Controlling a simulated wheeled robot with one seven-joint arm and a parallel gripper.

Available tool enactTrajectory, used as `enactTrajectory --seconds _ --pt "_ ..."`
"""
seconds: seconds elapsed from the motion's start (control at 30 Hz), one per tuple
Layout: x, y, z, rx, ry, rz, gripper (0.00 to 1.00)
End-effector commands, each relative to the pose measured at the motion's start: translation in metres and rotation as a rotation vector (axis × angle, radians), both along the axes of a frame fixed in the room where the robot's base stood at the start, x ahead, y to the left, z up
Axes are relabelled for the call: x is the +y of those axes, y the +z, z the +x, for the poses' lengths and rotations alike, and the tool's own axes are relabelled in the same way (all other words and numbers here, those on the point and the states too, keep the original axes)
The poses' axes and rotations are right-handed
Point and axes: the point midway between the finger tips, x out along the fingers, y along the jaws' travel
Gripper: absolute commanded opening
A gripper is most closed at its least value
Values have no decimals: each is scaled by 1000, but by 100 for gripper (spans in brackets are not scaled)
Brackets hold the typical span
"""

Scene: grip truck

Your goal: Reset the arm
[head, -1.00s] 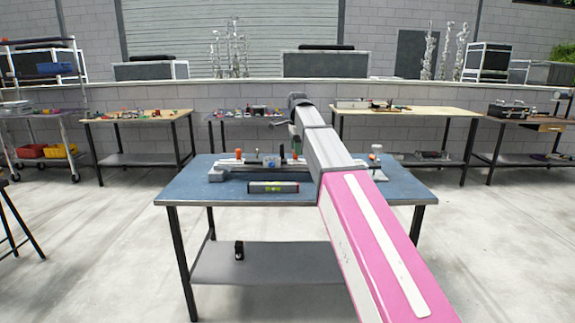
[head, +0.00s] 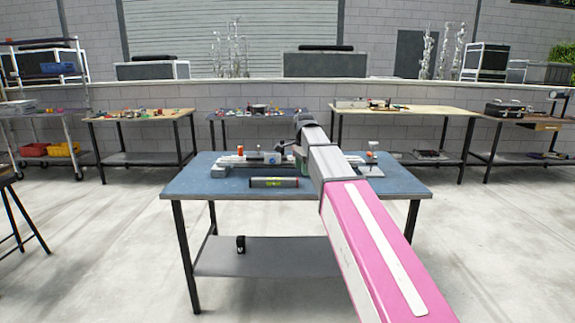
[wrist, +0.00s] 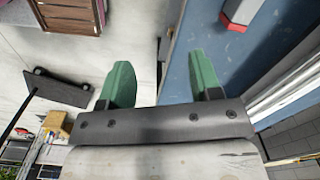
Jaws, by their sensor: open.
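My arm, pink and grey, reaches forward over the blue-topped table (head: 225,188) in the head view. In the wrist view my gripper (wrist: 158,82) shows two green fingers spread wide apart with nothing between them. The left finger is over the pale floor and the right one is over the blue tabletop, near its edge. In the head view my gripper is mostly hidden behind the end of my arm.
A dark cylinder with a green label (head: 273,182) lies near the table's front edge. Behind it a rail assembly (head: 240,160) carries small parts. A small black object (head: 240,245) sits on the lower shelf. More benches line the wall. The floor around the table is clear.

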Motion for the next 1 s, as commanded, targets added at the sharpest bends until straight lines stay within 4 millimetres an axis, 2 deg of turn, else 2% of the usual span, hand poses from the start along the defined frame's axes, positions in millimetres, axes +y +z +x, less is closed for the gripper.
enactTrajectory --seconds 0.17,0.47,0.7,1.0 --pt "-17 -49 -20 4 116 -1 58" --pt "-56 -161 -75 3 438 -1 58" --pt "-85 -238 -132 3 706 -1 58" --pt "-116 -314 -211 1 1033 -3 58"
